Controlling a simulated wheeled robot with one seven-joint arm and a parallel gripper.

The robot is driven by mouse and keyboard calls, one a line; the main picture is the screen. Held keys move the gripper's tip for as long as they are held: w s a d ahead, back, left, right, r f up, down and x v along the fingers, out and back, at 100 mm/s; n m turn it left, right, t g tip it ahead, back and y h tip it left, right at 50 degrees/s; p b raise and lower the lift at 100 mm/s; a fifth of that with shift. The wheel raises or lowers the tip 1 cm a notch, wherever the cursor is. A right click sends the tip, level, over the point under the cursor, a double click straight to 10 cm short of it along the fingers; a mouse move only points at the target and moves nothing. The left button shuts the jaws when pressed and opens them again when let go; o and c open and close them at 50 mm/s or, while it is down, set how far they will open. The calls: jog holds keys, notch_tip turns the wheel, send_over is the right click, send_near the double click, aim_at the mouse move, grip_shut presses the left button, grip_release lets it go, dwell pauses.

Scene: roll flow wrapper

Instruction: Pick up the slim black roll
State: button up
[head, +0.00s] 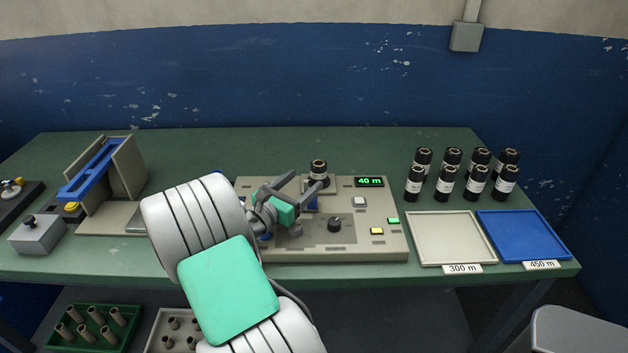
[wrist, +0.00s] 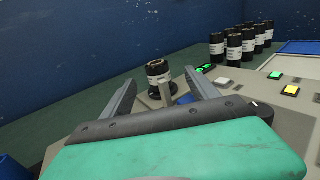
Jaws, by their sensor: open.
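A black roll (head: 319,170) with a pale band stands upright on the wrapping machine (head: 383,235), near its back edge. It also shows in the wrist view (wrist: 158,72), ahead of my gripper, on a dark wider foot. My gripper (head: 307,180) is open and empty, its two fingers pointing at this roll. In the wrist view the fingertips (wrist: 160,83) lie either side of the roll's lower part, but the roll seems a little beyond them. I cannot tell whether they touch. Several similar black rolls (head: 447,179) stand upright in two rows at the back right of the table.
A pale tray (head: 450,238) marked 300 m and a blue tray (head: 525,235) marked 450 m lie empty at right. The machine's display (head: 369,182) reads 40 m. A blue-topped stand (head: 127,168) is at left. The table behind the machine is clear.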

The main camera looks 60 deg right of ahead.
aim_at(314, 169)
jog(key=d, duration=0.7)
jog(key=shift+s+d, duration=0.2)
jog(key=shift+d, duration=0.15)
jog(key=shift+r, duration=0.1)
jog(key=c, duration=1.5)
